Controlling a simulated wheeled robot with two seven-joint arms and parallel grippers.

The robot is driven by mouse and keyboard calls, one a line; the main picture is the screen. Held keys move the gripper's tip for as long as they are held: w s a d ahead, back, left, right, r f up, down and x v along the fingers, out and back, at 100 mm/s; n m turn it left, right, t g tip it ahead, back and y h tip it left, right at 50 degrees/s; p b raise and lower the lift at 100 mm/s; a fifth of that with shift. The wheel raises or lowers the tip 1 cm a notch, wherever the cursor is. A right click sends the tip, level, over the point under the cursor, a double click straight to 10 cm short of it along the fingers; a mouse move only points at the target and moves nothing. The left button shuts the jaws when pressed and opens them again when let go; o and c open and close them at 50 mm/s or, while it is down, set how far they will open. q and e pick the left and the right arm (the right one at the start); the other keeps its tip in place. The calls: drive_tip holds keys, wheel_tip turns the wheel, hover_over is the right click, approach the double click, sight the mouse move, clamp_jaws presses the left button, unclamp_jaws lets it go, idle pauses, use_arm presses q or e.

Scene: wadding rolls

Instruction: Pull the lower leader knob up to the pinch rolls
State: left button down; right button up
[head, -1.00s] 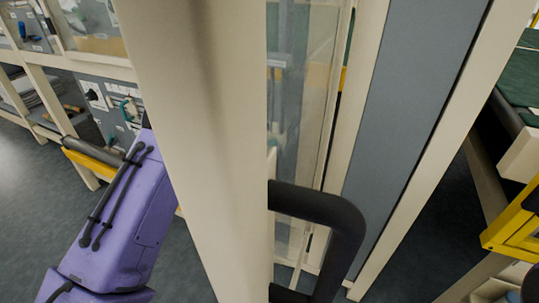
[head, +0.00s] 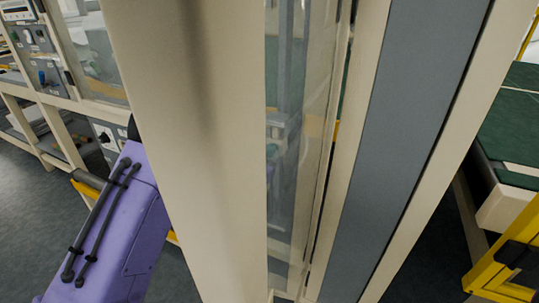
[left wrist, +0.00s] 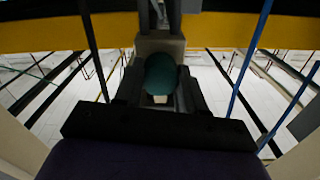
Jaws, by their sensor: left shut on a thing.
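In the left wrist view, a rounded dark green knob (left wrist: 160,74) sits between the black fingers of my left gripper (left wrist: 160,92). The gripper is shut on it. A pale block stands just above the knob in that picture. In the head view, my purple left arm is at the left, and its upper end meets the beige post. The post hides what lies behind it, and I cannot make out the knob there. I cannot pick out the pinch rolls in either view. My right gripper is not in view.
The wide beige post (head: 195,150) fills the middle of the head view, beside a clear panel (head: 300,140) and a grey panel (head: 410,140). A yellow frame (head: 485,275) is at lower right. A yellow beam (left wrist: 60,33) crosses the wrist view, with thin rods hanging at both sides.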

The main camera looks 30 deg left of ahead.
use_arm(q)
drive_tip(key=shift+w+r, duration=0.1)
drive_tip(key=shift+r, duration=0.15)
drive_tip(key=c, duration=0.7)
unclamp_jaws()
drive_tip(key=shift+o, duration=0.2)
drive_tip(key=s+b, duration=0.1)
drive_tip(key=s, duration=0.9)
drive_tip(key=shift+s+d+b, duration=0.3)
drive_tip(key=shift+s, duration=0.1)
